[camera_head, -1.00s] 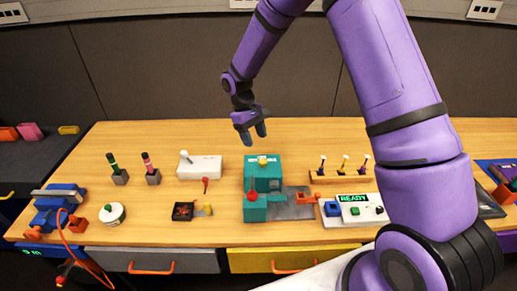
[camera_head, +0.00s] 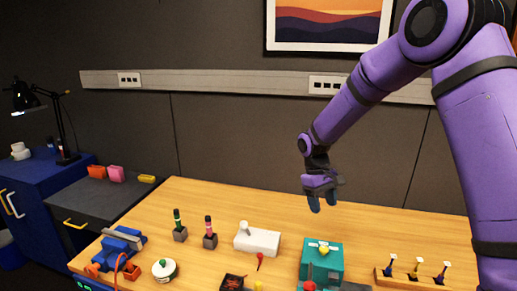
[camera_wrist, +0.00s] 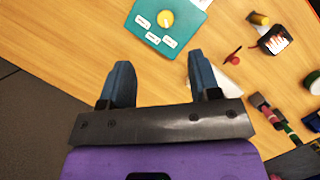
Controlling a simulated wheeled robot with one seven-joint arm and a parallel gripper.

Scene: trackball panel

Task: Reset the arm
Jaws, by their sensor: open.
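My gripper (camera_head: 322,202) is purple with dark blue fingers and hangs above the back of the wooden table (camera_head: 400,228). In the wrist view my gripper (camera_wrist: 159,85) has its two fingers spread wide, with nothing between them. Past the fingertips lies a teal box (camera_wrist: 187,18) with a yellow knob (camera_wrist: 167,18) and small white labels. In the head view the same teal box (camera_head: 313,262) stands below my gripper and apart from it.
A white block with a knob (camera_head: 262,241), two dark-based tools (camera_head: 180,228) and a round white pot (camera_head: 164,269) stand left of the teal box. A rack with small tools (camera_head: 400,278) is at right. The table's back strip is mostly clear.

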